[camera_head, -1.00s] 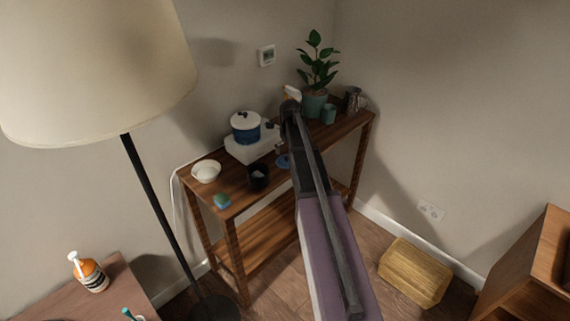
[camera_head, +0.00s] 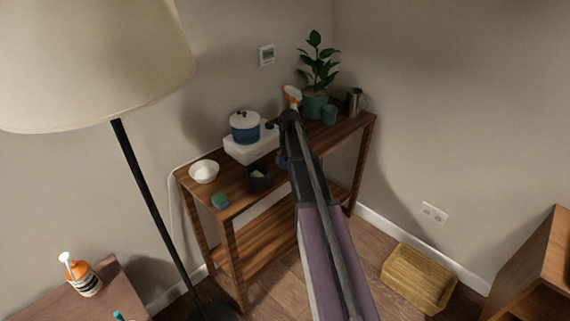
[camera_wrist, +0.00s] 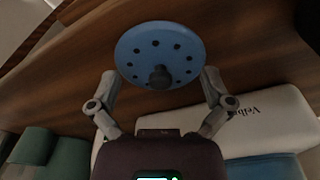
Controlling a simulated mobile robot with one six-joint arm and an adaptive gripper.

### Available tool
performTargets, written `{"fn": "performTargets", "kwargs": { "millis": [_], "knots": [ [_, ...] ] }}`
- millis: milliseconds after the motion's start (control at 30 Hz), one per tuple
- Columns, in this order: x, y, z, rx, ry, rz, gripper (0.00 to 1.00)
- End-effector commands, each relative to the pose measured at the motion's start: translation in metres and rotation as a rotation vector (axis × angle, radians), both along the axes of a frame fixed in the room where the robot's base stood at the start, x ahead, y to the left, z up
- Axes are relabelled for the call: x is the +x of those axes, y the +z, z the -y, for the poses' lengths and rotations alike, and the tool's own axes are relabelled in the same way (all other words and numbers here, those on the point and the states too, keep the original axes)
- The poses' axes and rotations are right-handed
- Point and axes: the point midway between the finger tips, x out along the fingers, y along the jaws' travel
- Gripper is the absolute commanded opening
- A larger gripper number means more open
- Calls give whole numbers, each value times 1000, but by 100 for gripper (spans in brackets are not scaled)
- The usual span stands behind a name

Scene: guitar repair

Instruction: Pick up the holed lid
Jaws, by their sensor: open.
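The holed lid (camera_wrist: 150,47) is a round blue disc with a ring of small dark holes and a dark knob (camera_wrist: 160,77) in the middle. It lies on the wooden shelf table (camera_wrist: 60,80). In the wrist view my open gripper (camera_wrist: 160,82) has one finger on each side of the knob, near the lid's lower edge. Nothing is held, and I cannot tell whether the fingers touch the lid.
A white hot plate (camera_head: 245,150) bears a blue pot (camera_head: 245,133) with a white lid. A black cup (camera_head: 258,181), white bowl (camera_head: 204,172) and sponge (camera_head: 220,200) are on the left.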

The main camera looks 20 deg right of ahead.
Motion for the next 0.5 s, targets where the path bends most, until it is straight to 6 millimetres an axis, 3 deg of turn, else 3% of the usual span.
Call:
{"fn": "performTargets", "kwargs": {
  "millis": [300,500],
  "knots": [
    [0,0,0,0,0,0,97],
    [0,0,0,0,0,0,38]
  ]
}}
